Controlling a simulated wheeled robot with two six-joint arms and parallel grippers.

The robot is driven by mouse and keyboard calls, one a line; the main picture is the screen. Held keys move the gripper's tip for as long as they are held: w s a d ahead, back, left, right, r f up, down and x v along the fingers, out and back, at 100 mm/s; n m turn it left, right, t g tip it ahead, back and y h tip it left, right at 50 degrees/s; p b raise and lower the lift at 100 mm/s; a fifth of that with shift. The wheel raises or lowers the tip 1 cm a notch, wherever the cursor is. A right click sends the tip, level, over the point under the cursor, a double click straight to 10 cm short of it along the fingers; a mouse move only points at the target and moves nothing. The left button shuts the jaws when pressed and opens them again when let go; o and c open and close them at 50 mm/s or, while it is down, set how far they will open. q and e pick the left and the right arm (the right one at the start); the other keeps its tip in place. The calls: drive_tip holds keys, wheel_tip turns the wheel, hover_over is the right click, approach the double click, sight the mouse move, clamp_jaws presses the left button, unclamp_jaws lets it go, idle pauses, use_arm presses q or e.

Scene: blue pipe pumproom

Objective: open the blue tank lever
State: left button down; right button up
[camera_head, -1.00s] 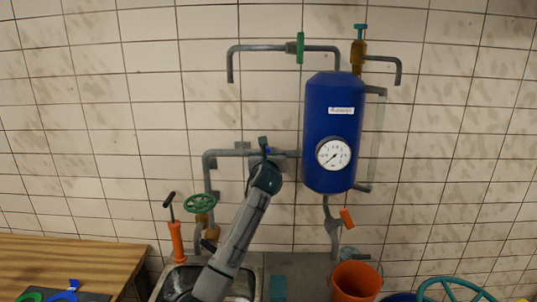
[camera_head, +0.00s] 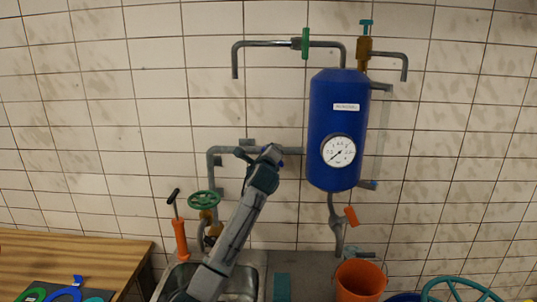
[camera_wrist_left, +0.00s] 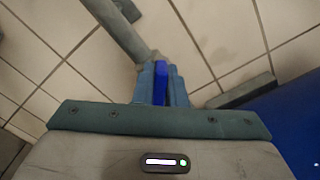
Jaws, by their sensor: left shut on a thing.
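The blue tank (camera_head: 326,100) with a round white gauge (camera_head: 338,151) hangs on the tiled wall. A grey pipe (camera_head: 218,151) runs to its left side. My left gripper (camera_head: 272,153) is up against this pipe, left of the tank. In the left wrist view, the gripper (camera_wrist_left: 161,84) is shut on the blue lever (camera_wrist_left: 160,84), which shows between its two fingers. In the head view the gripper mostly hides the lever. The tank's side fills the right of the wrist view (camera_wrist_left: 295,120). My right gripper is not in view.
A green handwheel (camera_head: 203,198) and an orange pump (camera_head: 180,238) stand left of my arm. An orange-handled valve (camera_head: 350,216) is below the tank, above an orange bucket (camera_head: 359,281). A wooden table (camera_head: 70,262) is at the lower left.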

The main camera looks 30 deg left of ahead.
use_arm(q)
drive_tip(key=n+b, duration=0.1)
drive_tip(key=n, duration=0.1)
drive_tip(key=f+n, duration=0.1)
drive_tip(key=shift+s+a+n+b, duration=0.1)
drive_tip(key=shift+a+n+b, duration=0.1)
drive_tip(key=shift+n+b, duration=0.2)
drive_tip(key=n+b, duration=0.1)
drive_tip(key=n, duration=0.1)
drive_tip(key=f+n+b, duration=0.1)
drive_tip(key=n, duration=0.1)
idle(0.4)
drive_tip(key=c, duration=1.5)
unclamp_jaws()
drive_tip(key=shift+s, duration=0.1)
drive_tip(key=shift+r, duration=0.1)
drive_tip(key=b+v, duration=0.4)
drive_tip(key=v, duration=0.6)
drive_tip(key=shift+s+d+b, duration=0.15)
drive_tip(key=shift+s+b, duration=0.2)
drive_tip(key=shift+b, duration=0.05)
